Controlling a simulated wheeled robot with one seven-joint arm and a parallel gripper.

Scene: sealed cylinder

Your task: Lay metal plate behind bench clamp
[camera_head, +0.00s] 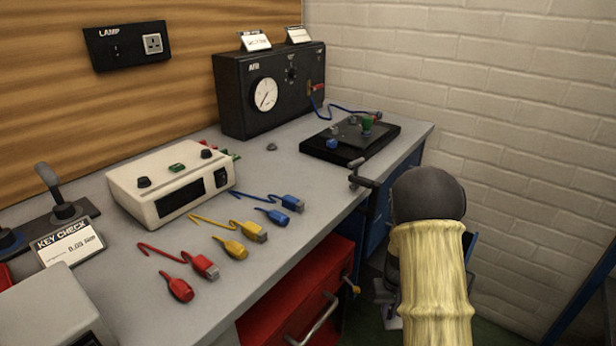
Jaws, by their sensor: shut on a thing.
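My arm, with a yellow sleeve and a dark rounded joint, stands at the right of the head view, in front of the bench's right end. A small part of what looks like my gripper (384,292) shows below bench height, left of the sleeve. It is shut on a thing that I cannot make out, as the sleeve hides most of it. I cannot pick out a metal plate anywhere. A dark piece with a handle at the bench's front edge, near its right end, looks like the bench clamp (364,176).
The grey bench (310,215) carries a cream meter box (172,178), a black gauge box (268,88), a black board with terminals (350,138) and red, yellow and blue leads. A red drawer (300,300) is below. A brick wall stands at right.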

